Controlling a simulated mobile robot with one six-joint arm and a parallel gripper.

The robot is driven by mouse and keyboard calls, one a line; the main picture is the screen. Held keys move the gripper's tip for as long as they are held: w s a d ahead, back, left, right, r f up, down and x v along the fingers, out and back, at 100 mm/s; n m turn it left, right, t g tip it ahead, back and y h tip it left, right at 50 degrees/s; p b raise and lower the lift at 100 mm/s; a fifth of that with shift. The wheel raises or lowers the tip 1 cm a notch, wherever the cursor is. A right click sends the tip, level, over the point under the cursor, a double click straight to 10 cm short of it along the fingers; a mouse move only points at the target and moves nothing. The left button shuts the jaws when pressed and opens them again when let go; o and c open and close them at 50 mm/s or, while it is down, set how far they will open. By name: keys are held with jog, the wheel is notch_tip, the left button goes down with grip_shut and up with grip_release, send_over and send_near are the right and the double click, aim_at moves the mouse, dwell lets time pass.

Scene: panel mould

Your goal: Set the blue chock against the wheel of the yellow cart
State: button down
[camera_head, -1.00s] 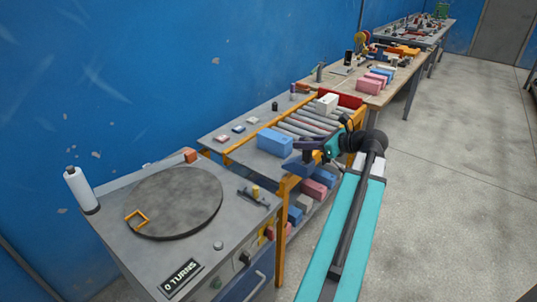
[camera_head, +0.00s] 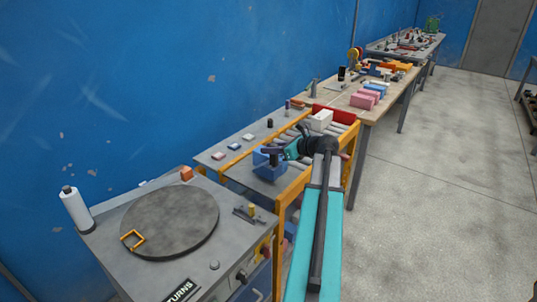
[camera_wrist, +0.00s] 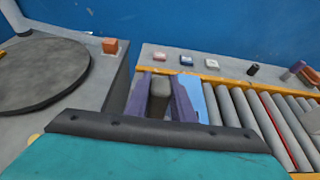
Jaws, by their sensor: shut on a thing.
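My gripper (camera_head: 272,152) is over the near-left end of the roller conveyor, at a blue block (camera_head: 262,160). In the wrist view its two purple fingers (camera_wrist: 159,100) are shut on a grey, round-topped piece (camera_wrist: 158,92). A light blue surface (camera_wrist: 197,100) shows beside the right finger. I cannot tell whether the grey piece belongs to the blue block, or whether that block is the chock. I cannot make out a yellow cart or its wheel; a yellow-orange frame (camera_head: 290,193) carries the rollers.
A bench with a grey round turntable (camera_head: 170,222), a white bottle (camera_head: 75,208) and an orange block (camera_head: 186,174) stands at the left. A white box (camera_head: 320,120) sits on the rollers. Pink blocks (camera_head: 364,99) lie on the table beyond. The floor at the right is clear.

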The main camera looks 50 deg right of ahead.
jog(key=shift+w, duration=0.9)
jog(key=shift+f, duration=0.15)
jog(key=shift+f+p, duration=0.35)
jog(key=shift+f, duration=1.3)
jog(key=c, duration=1.5)
grip_release()
jog(key=shift+f, duration=0.15)
jog(key=shift+c, duration=0.2)
jog(key=b+v, duration=0.1)
jog(key=v, duration=1.1)
jog(key=shift+b, duration=0.35)
